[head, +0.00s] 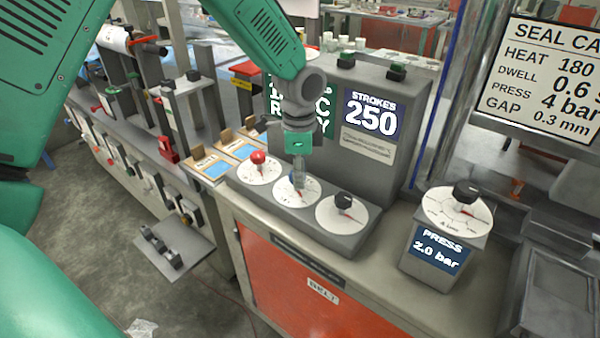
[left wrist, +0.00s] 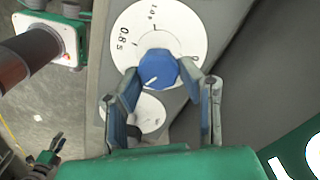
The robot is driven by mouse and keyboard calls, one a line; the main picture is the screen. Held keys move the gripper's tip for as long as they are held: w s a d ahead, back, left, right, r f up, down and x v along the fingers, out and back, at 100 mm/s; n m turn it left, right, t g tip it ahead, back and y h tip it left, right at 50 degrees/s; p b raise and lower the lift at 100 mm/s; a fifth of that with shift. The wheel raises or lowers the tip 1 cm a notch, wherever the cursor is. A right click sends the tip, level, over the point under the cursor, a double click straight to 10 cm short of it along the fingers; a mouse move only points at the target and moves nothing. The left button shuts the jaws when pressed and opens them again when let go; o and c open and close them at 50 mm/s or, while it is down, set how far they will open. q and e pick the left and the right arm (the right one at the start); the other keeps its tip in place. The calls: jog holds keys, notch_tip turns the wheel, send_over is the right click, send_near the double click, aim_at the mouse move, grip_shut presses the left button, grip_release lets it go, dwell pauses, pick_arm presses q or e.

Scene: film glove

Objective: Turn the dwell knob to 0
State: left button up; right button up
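The dwell knob (left wrist: 158,68) is the blue knob on a white dial (left wrist: 135,38) marked 0.8s, 1.0s and 0. Its white line points to the lower left in the left wrist view, away from the 0 at right. In the head view its dial (head: 286,197) is the middle one of three on a grey panel. My left gripper (head: 299,184) points down at it. In the left wrist view the fingers (left wrist: 160,73) stand on both sides of the knob, very near its edges. I cannot tell whether they touch it. My right gripper is not in view.
A red-knobbed dial (head: 258,174) sits to the left and a black-knobbed dial (head: 342,216) to the right. A STROKES 250 box (head: 405,95) rises behind. The PRESS dial unit (head: 445,250) stands further right. A card (head: 540,75) lists DWELL 0.6 s.

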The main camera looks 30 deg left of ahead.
pick_arm(q)
jog(key=shift+s+a+f, duration=0.15)
jog(key=shift+a, duration=0.15)
jog(key=shift+n+p, duration=0.6)
jog(key=shift+p, duration=0.2)
jog(key=n+p, duration=0.3)
jog(key=shift+s, duration=0.1)
jog(key=n+p, duration=0.2)
jog(key=n, duration=0.1)
jog(key=shift+c, duration=0.2)
jog(key=shift+o, duration=0.2)
jog(key=n+p, duration=0.2)
jog(key=n, duration=0.1)
jog(key=shift+s+n, duration=0.1)
jog(key=shift+n, duration=0.2)
jog(key=n+p, duration=0.2)
jog(key=n, duration=0.4)
jog(key=shift+f+p, duration=0.1)
jog(key=shift+p, duration=0.2)
jog(key=n+p, duration=0.1)
jog(key=n, duration=0.2)
jog(key=shift+n, duration=0.4)
jog(key=shift+n+p, duration=0.45)
jog(key=shift+n, duration=1.15)
jog(key=shift+f, duration=0.1)
